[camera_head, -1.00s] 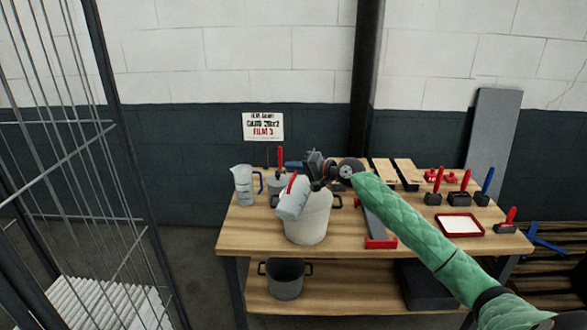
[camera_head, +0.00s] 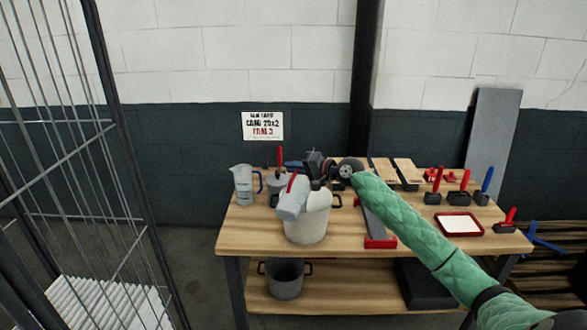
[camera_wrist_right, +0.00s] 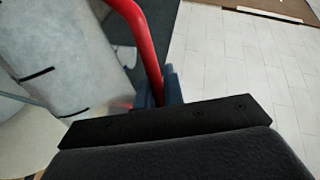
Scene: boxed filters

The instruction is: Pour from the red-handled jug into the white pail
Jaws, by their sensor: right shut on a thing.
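The red-handled jug (camera_head: 292,207) is strongly tilted above the white pail (camera_head: 306,229), on the pail's left side in the head view. Its red handle (camera_wrist_right: 146,45) runs between the fingers of my right gripper (camera_wrist_right: 162,88), which is shut on it. The jug's pale, dark-marked wall (camera_wrist_right: 50,50) fills the left of the right wrist view. The pail stands upright on the wooden table, and the jug covers part of its rim. I cannot tell whether liquid is flowing. My left gripper is not in view.
A blue-handled jug (camera_head: 244,185) stands at the table's left end. A grey pot (camera_head: 278,184) sits behind the pail. A red-ended tool (camera_head: 380,242), a red tray (camera_head: 460,224) and several brushes lie to the right. A dark bucket (camera_head: 284,279) is on the lower shelf.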

